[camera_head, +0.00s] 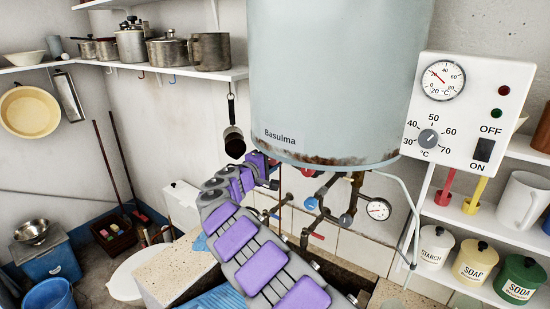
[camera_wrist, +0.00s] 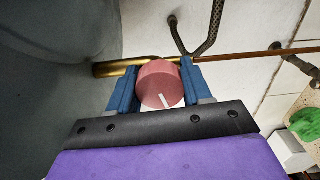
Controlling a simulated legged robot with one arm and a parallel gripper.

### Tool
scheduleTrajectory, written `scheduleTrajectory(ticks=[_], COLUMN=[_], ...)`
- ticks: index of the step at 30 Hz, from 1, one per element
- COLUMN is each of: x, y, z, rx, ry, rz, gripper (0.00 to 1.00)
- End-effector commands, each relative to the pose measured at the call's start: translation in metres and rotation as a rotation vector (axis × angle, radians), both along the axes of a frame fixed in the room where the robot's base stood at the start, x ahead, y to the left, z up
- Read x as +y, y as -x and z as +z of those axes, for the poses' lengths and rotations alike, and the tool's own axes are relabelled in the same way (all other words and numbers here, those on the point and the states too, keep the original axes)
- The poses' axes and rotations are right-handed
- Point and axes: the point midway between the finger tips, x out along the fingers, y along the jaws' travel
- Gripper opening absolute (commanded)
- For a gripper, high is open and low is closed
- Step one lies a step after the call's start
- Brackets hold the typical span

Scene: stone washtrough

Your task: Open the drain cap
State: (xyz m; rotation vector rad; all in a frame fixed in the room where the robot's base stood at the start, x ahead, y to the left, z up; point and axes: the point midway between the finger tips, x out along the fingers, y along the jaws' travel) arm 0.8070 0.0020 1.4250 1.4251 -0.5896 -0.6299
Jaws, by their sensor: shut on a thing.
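The drain cap (camera_wrist: 160,84) is a round, dull red knob with a white mark on its face, in the middle of the wrist view. It sits at a brass pipe (camera_wrist: 118,68) under the boiler. My gripper (camera_wrist: 157,82) has one blue finger on each side of the cap and is shut on it. In the head view my gripper (camera_head: 268,170) is at the lower left underside of the grey boiler (camera_head: 335,75), labelled Basulma. The cap cannot be made out there.
Pipes, valves and a small round gauge (camera_head: 378,209) hang below the boiler, right of my gripper. A white control box (camera_head: 470,110) is at the right. A ladle (camera_head: 233,140) hangs close to the left. A stone trough edge (camera_head: 170,265) lies below.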

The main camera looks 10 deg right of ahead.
Motion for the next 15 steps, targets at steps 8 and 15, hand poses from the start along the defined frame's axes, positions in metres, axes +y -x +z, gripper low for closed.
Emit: scheduleTrajectory(ticks=[8, 15], x=[0.0025, 0.0006], y=[-0.0001, -0.0013], z=[-0.0037, -0.0029], rx=[0.005, 0.004], ry=[-0.002, -0.002], rz=[0.003, 0.002], gripper=[0.19, 0.72])
